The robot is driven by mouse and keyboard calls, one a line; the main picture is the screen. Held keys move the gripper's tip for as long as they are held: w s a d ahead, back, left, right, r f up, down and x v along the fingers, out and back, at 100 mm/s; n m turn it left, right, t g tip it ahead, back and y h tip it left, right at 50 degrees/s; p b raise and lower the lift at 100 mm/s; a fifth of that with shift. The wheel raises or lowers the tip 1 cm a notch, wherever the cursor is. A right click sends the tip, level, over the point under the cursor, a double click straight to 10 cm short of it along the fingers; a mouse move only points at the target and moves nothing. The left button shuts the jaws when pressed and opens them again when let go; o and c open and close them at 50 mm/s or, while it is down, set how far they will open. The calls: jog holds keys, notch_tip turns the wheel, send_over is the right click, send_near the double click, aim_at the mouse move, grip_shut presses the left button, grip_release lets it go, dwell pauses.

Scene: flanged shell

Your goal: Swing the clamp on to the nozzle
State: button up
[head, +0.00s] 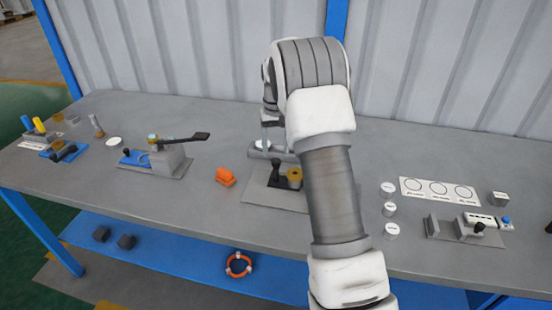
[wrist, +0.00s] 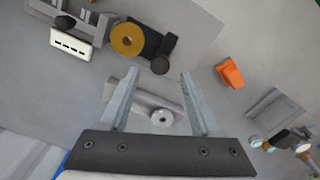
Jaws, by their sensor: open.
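My gripper (wrist: 159,74) is open in the wrist view, its two fingers apart. A short grey cylindrical piece with a round bored end (wrist: 163,116) shows between and below the fingers; I cannot tell whether they touch it, or for certain that it is the nozzle. Beyond the fingertips is a black-knobbed part (wrist: 160,64) beside a brass-coloured ring (wrist: 127,40), possibly the clamp. In the head view the black-knobbed part (head: 275,172) and brass ring (head: 294,175) are on a grey plate (head: 258,193) at the bench middle. My arm hides most of the gripper there.
An orange block (head: 225,176) sits left of the plate. A fixture with a black lever (head: 186,138) stands further left. White round pieces (head: 390,209), a marked card (head: 438,190) and another fixture (head: 470,228) lie right. A corrugated wall (head: 190,60) stands behind the bench.

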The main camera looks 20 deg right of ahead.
aim_at(276, 160)
jog(key=shift+f, duration=2)
grip_shut()
